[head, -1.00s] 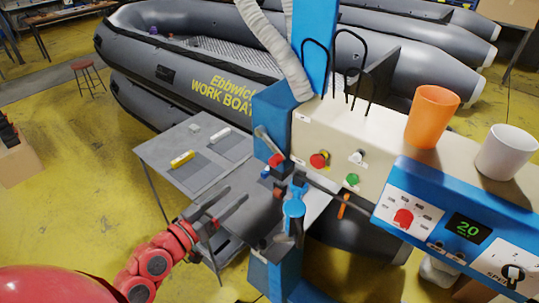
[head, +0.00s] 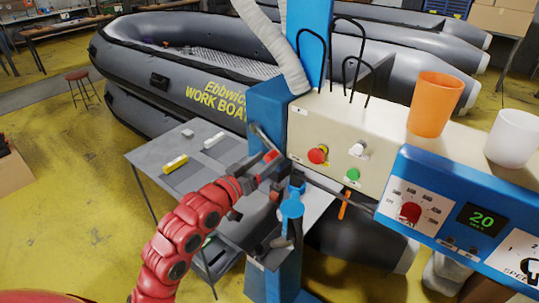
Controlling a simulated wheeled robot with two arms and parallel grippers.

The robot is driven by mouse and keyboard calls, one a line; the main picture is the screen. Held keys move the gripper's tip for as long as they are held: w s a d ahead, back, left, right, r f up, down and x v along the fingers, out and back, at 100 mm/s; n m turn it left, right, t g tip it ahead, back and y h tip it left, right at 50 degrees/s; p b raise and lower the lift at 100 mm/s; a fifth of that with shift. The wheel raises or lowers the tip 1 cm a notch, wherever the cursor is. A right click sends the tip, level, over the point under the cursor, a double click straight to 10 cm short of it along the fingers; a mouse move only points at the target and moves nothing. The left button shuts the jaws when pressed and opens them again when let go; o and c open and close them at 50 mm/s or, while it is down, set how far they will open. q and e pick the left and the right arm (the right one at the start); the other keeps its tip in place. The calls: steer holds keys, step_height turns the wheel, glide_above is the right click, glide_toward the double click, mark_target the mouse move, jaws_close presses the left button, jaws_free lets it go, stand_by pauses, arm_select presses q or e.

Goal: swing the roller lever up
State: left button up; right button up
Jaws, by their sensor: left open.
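A grey lever with a red grip (head: 270,156) sits on the left side of the blue machine column, just left of the cream panel. It looks like the roller lever, and it slants down to the right. My left gripper (head: 264,168) is open with its fingers extended right at the red grip. I cannot tell whether the fingers touch it or pass around it. A blue roller arm (head: 291,208) hangs below and to the right of the gripper. My right gripper is out of view.
A grey work table (head: 150,157) with a yellow tool (head: 175,164) and a white tool (head: 214,140) lies left of the machine. An orange cup (head: 434,105) and a white cup (head: 512,138) stand on the machine's top. Inflatable boats (head: 185,65) fill the background.

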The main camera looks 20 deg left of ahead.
arm_select(q)
steer(key=shift+x, duration=0.85)
steer(key=shift+c, duration=0.4)
steer(key=c, duration=0.9)
jaws_close()
steer(key=shift+r, duration=0.15)
